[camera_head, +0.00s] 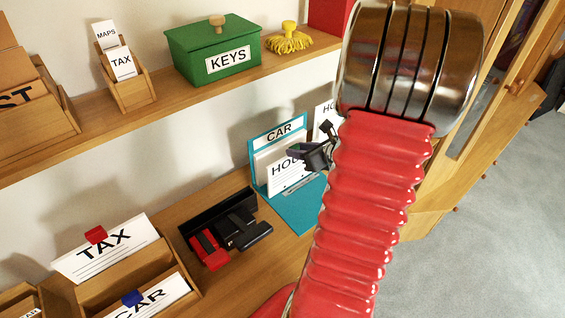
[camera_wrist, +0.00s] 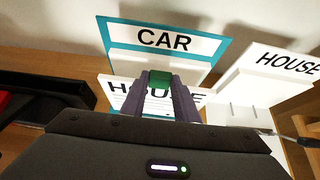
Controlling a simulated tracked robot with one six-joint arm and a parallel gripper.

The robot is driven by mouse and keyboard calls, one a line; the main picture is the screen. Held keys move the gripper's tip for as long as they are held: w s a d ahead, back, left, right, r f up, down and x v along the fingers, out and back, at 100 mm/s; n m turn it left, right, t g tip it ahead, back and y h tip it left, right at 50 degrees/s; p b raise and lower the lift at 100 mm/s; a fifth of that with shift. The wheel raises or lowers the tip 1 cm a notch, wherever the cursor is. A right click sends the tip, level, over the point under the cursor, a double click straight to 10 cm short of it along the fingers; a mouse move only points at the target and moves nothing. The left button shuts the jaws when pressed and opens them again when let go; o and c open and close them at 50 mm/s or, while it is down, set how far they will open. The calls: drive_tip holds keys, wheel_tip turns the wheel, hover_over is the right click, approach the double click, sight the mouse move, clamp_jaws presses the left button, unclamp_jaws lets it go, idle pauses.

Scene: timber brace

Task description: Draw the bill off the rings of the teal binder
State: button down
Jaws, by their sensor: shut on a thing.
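The teal binder (camera_head: 303,213) stands open on the lower wooden surface, its raised back cover labelled CAR; the cover also shows in the wrist view (camera_wrist: 150,62). A white bill marked HOUSE (camera_head: 284,180) stands in front of that cover, with its lower edge near a metal strip on the binder. A green clip (camera_wrist: 160,80) sits at the bill's top edge. My gripper (camera_head: 305,154) is at the bill's upper right, its fingers (camera_wrist: 160,88) shut on the green clip. The rings are hidden or too small to make out, so I cannot tell whether the bill is around them.
A white HOUSE holder (camera_wrist: 262,85) stands right of the binder. A black-and-red hole punch or similar device (camera_head: 235,228) lies to its left. Wooden TAX and CAR card holders (camera_head: 140,270) are at front left. The upper shelf bears a green KEYS box (camera_head: 205,50).

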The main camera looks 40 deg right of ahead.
drive_tip(key=shift+r, duration=0.1)
wheel_tip(320, 180, up, 11)
idle(1.7)
drive_tip(key=shift+s, duration=0.1)
